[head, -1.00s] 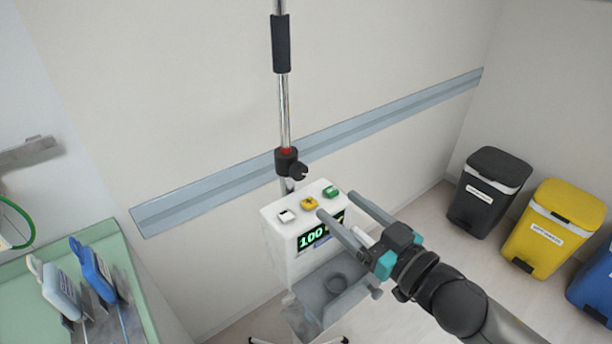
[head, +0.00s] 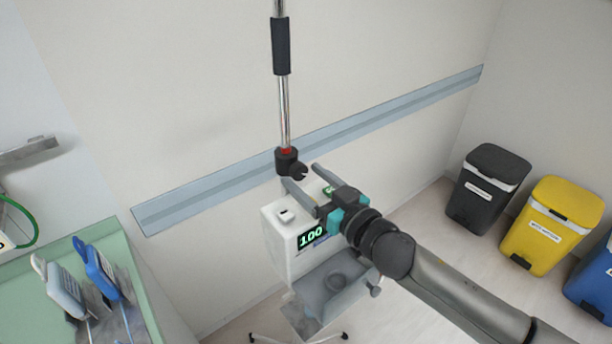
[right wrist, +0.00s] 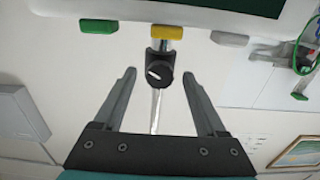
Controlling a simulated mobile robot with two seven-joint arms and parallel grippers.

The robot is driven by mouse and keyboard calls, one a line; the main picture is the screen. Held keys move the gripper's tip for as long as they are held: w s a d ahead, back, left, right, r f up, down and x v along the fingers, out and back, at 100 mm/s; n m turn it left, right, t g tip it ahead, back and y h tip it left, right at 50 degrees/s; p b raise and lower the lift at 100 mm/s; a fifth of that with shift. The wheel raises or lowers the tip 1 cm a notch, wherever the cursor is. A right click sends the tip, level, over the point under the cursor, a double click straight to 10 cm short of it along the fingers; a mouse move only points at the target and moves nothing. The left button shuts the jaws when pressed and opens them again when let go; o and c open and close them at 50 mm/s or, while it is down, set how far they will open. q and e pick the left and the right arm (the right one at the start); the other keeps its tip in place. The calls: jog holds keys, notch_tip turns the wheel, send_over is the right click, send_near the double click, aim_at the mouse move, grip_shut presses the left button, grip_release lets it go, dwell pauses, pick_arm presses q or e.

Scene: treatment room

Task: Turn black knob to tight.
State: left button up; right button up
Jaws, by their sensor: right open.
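The black knob (head: 299,172) sits on the right side of the black clamp collar (head: 286,158) on the chrome pole (head: 284,110). In the right wrist view the knob (right wrist: 158,77) shows a white line on its face, lying ahead of the fingertips and between their lines. My right gripper (head: 300,174) is open and empty, its two fingers pointing at the knob from the lower right. It also shows in the right wrist view (right wrist: 158,74), with the fingers apart and not touching the knob. My left gripper is not in view.
A white device (head: 283,235) with a display reading 100 stands below the knob, partly hidden by my right arm. A green-topped counter (head: 40,322) with blue and grey handled items is at left. Black (head: 480,200) and yellow (head: 545,235) bins stand at right.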

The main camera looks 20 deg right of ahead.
jog(key=shift+w+a, duration=0.1)
jog(key=shift+w, duration=0.15)
grip_shut()
dwell(0.6)
